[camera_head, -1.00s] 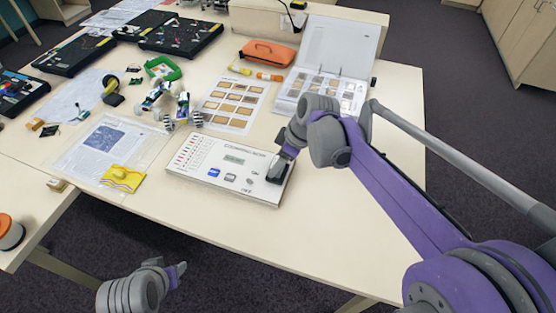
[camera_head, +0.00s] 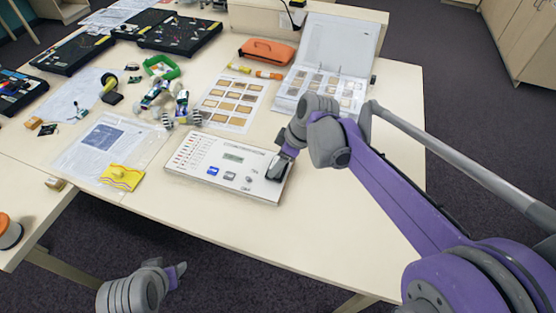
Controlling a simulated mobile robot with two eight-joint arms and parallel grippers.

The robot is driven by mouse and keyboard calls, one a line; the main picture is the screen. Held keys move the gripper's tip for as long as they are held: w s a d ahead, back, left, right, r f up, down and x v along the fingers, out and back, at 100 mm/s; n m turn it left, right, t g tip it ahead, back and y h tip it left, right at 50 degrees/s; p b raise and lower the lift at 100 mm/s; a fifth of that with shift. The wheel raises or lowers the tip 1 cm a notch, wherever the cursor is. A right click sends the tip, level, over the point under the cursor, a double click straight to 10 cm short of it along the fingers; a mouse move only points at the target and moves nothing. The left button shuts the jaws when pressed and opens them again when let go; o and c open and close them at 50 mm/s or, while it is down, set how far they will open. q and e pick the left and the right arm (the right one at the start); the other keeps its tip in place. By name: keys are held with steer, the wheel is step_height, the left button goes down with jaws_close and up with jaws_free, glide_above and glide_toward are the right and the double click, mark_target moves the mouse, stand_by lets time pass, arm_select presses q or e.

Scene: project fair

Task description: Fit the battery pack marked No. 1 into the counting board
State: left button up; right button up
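The counting board (camera_head: 212,184) is a flat white box with a small display, printed rows and several buttons, lying near the table's front edge. My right gripper (camera_head: 277,168) points down at the board's right end, at or just above its top face. A dark shape shows at its fingertips; I cannot tell whether this is the fingers alone or a battery pack held between them. No label No. 1 can be read anywhere. My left gripper (camera_head: 178,272) is low in front of the table, away from the board, and its fingers are too small to judge.
A yellow packet (camera_head: 122,178) and a clear sleeve with a printed sheet (camera_head: 75,158) lie left of the board. A wheeled model (camera_head: 165,105), a card sheet (camera_head: 232,103), an open binder (camera_head: 335,60) and an orange case (camera_head: 266,51) stand behind. The table's front right is clear.

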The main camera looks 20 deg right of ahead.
arm_select(q)
steer(key=shift+s+f, duration=0.1)
steer(key=shift+f, duration=0.15)
arm_select(e)
steer(key=shift+f, duration=0.35)
steer(key=o, duration=1.4)
steer(key=shift+c, duration=0.9)
steer(key=shift+o, duration=0.8)
steer(key=shift+r, duration=0.5)
steer(key=shift+r+p, duration=1.8)
steer(key=shift+r, duration=1.25)
arm_select(q)
steer(key=r, duration=0.1)
steer(key=w+r, duration=0.1)
steer(key=r, duration=0.1)
steer(key=w+r, duration=0.1)
steer(key=r, duration=0.1)
steer(key=shift+w+r, duration=0.15)
steer(key=shift+r, duration=0.1)
arm_select(e)
steer(key=shift+s, duration=0.1)
